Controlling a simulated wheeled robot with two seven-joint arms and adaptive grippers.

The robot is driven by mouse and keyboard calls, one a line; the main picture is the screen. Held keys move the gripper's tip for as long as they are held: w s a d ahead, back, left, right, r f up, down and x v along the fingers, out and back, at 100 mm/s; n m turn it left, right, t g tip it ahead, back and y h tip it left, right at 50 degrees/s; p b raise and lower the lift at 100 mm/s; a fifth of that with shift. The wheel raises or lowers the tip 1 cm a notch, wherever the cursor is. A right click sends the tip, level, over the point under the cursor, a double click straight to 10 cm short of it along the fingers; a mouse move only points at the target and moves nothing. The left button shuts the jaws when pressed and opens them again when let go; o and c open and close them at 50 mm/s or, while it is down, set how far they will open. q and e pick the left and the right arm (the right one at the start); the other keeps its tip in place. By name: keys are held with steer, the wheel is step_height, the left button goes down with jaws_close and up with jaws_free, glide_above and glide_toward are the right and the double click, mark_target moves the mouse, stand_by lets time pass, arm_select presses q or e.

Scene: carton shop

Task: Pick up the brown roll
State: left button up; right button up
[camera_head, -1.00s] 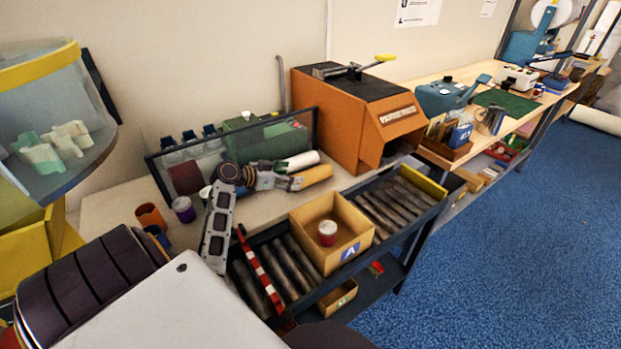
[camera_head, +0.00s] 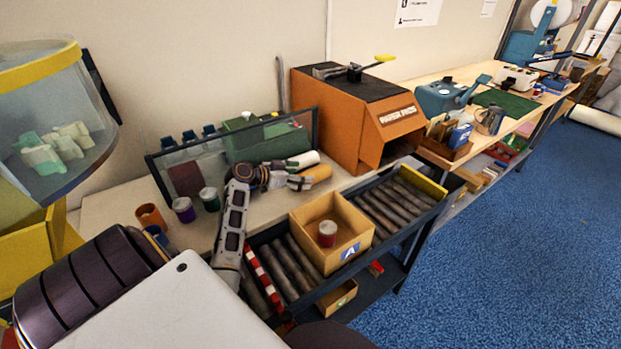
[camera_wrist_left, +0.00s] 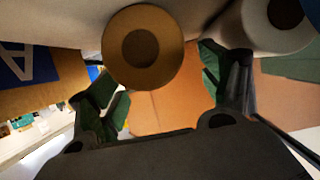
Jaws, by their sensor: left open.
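The brown roll (camera_head: 320,173) lies on the worktop in front of the orange machine, partly hidden by my left gripper (camera_head: 302,178) in the head view. In the left wrist view the brown roll (camera_wrist_left: 166,52) shows end-on, with a dark round core. My left gripper (camera_wrist_left: 164,80) is open, its green-padded fingers on either side of the roll's lower part in that view. I cannot tell whether they touch it. A white roll (camera_head: 304,159) lies beside the brown one; it also shows in the wrist view (camera_wrist_left: 250,28). My right gripper is not in view.
The orange machine (camera_head: 350,118) stands just behind and right of the rolls. A clear screen (camera_head: 210,160) stands behind my arm. A yellow box (camera_head: 345,247) with a red-and-white tin (camera_head: 327,233) sits on the rollers in front. Cups (camera_head: 183,209) stand at the left.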

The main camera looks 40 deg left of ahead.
mark_target(324, 171)
arm_select(q)
steer(key=shift+x, duration=1.65)
steer(key=shift+r, duration=0.1)
steer(key=shift+c, duration=0.2)
steer(key=c, duration=1.2)
